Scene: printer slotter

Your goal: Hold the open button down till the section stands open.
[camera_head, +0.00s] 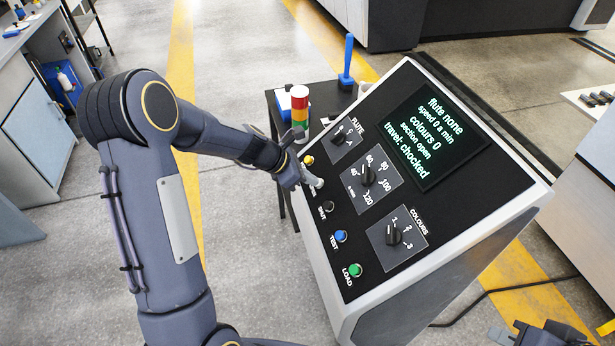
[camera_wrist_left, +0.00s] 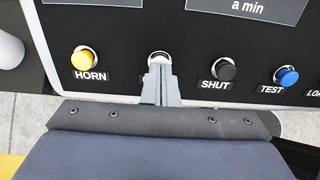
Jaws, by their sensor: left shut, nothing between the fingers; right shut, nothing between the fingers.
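The slanted black control panel (camera_head: 322,245) has a row of buttons along its left edge. The open button (camera_wrist_left: 159,55) shows in the left wrist view as a pale cap between the horn and shut buttons; its label is hidden behind my fingers. My left gripper (camera_head: 317,183) is shut and empty, with its fingertips (camera_wrist_left: 160,66) at the button's lower edge. They appear to touch it; how far it is pressed I cannot tell. The screen (camera_head: 437,138) reads "section open" and "travel: chocked". My right gripper (camera_head: 503,334) is shut at the bottom right, partly cut off.
The yellow horn button (camera_wrist_left: 84,59) and black shut button (camera_wrist_left: 224,69) flank the fingers closely. The blue test (camera_head: 341,236) and green load (camera_head: 355,270) buttons sit lower. Three knobs, including the colours knob (camera_head: 393,234), are nearby.

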